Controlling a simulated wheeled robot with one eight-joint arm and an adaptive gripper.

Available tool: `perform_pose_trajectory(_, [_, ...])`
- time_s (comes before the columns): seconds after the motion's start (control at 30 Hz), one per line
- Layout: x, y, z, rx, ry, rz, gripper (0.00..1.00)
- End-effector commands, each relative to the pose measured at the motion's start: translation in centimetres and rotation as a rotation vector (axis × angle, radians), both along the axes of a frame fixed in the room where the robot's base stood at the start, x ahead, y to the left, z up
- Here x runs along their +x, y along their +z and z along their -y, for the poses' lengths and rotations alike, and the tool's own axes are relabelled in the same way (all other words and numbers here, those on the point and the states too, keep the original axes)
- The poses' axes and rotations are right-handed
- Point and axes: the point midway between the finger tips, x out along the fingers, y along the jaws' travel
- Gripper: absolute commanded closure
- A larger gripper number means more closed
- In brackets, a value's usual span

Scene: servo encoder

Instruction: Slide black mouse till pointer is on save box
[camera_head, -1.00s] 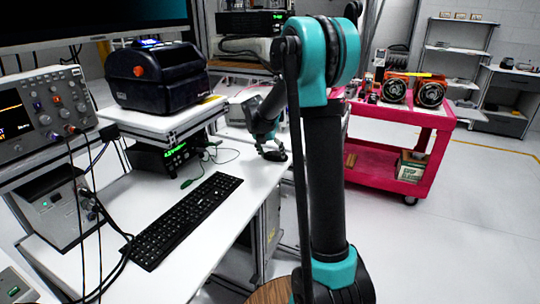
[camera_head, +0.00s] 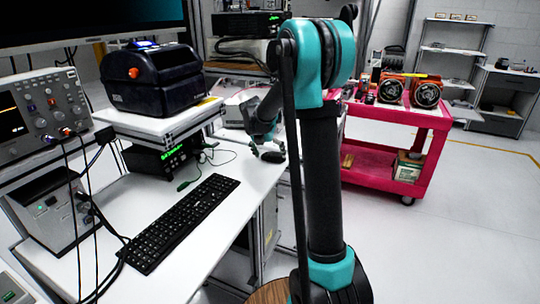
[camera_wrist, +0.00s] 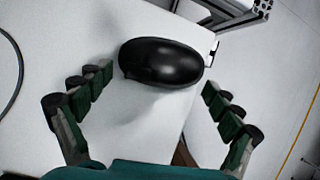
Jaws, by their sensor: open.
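The black mouse (camera_head: 273,157) sits on the white desk near its right edge, beyond the keyboard. In the wrist view the mouse (camera_wrist: 160,62) is a glossy black oval lying between and a little beyond the fingertips. My gripper (camera_wrist: 157,82) is open, one green-padded finger on each side of the mouse, with a visible gap on both sides. In the head view my gripper (camera_head: 266,145) is small, close by the mouse and partly behind my arm. The monitor (camera_head: 95,15) shows only its lower dark part at top left; no pointer or save box is visible.
A black keyboard (camera_head: 180,222) lies on the white desk (camera_head: 215,245), left of the mouse. A label printer (camera_head: 152,80) stands on a raised shelf, an oscilloscope (camera_head: 40,115) at left. Thin cables cross the desk near the printer. The desk edge is close beside the mouse.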

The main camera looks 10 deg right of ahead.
Motion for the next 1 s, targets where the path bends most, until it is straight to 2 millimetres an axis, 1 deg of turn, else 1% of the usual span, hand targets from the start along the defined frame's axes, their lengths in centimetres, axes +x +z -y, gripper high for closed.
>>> perform_pose_trajectory(0.13, [-0.2,0.6,-0.2,0.000,0.001,0.000,0.08])
perform_pose_trajectory(0.23, [-0.5,1.8,-0.6,0.000,0.001,0.000,0.08])
perform_pose_trajectory(0.5, [-2.0,6.7,-2.3,-0.001,0.002,-0.001,0.08])
perform_pose_trajectory(0.7, [-2.8,9.6,-3.3,0.000,0.001,0.000,0.08])
perform_pose_trajectory(0.87, [-3.1,10.7,-3.6,0.001,-0.005,0.002,0.08])
perform_pose_trajectory(0.97, [-4.0,10.6,-3.5,0.025,-0.057,0.020,0.08])
perform_pose_trajectory(1.0, [-4.5,10.3,-3.3,0.044,-0.101,0.035,0.08])
